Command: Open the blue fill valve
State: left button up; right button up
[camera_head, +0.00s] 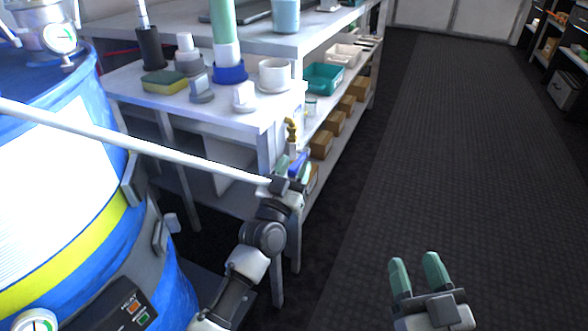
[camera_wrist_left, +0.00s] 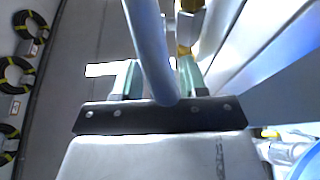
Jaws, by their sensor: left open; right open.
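The fill valve has a blue lever (camera_head: 299,163) and a brass body (camera_head: 291,130), beside the white workbench's corner. My left gripper (camera_head: 294,172) is at the blue lever, which it partly hides. In the left wrist view, the blue lever (camera_wrist_left: 150,50) runs down between the two green-padded fingers (camera_wrist_left: 160,78). They are open around it, and contact cannot be told. Part of the brass body (camera_wrist_left: 185,50) shows beyond the fingers. My right gripper (camera_head: 418,274) is open and empty over the dark floor at the bottom right.
A blue drum (camera_head: 60,230) with a yellow band stands at left. A long white rod (camera_head: 140,145) crosses toward my left gripper. The workbench (camera_head: 150,85) holds a sponge (camera_head: 164,82) and a white mug (camera_head: 275,75). Open floor (camera_head: 450,140) lies at right.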

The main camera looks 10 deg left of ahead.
pick_arm(q)
grip_shut()
dwell(0.3)
